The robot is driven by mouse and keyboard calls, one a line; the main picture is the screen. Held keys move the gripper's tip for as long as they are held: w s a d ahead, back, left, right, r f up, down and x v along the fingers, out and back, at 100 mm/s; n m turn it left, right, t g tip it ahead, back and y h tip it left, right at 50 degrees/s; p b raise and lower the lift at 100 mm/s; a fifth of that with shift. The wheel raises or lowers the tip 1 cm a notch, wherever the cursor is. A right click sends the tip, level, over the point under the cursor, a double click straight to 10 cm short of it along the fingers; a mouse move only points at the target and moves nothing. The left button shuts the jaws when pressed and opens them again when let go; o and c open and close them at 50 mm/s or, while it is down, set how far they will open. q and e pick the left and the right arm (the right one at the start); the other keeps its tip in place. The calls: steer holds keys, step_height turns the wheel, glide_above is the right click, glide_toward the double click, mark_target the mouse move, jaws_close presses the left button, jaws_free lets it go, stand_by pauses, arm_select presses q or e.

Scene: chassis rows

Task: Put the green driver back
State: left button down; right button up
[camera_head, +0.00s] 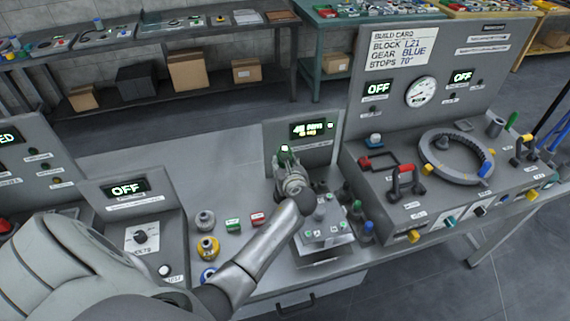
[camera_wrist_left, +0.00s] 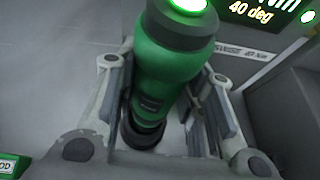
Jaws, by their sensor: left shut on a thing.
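The green driver (camera_wrist_left: 167,75) stands between the fingers of my left gripper (camera_wrist_left: 167,110) in the left wrist view. It has a dark band near the top, a glowing green cap and a dark narrower lower end. The gripper is shut on its body. In the head view my left gripper (camera_head: 291,180) is in front of a grey panel with a lit display (camera_head: 311,129), and the driver (camera_head: 284,154) shows only in part above the fingers. Whether the driver's lower end touches a surface cannot be told. My right gripper is in neither view.
A raised grey block (camera_head: 325,238) with several knobs stands right of my left gripper. Green and blue-topped pieces (camera_head: 368,231) are beside it. Round parts (camera_head: 207,247) and small green and red boxes (camera_head: 257,219) lie to the left. A console with a grey ring (camera_head: 457,157) is at right.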

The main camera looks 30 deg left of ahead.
arm_select(q)
steer(key=shift+f, duration=0.3)
steer(key=c, duration=0.9)
jaws_free()
steer(key=shift+f, duration=0.15)
steer(key=shift+s+d, duration=0.1)
steer(key=v, duration=1.2)
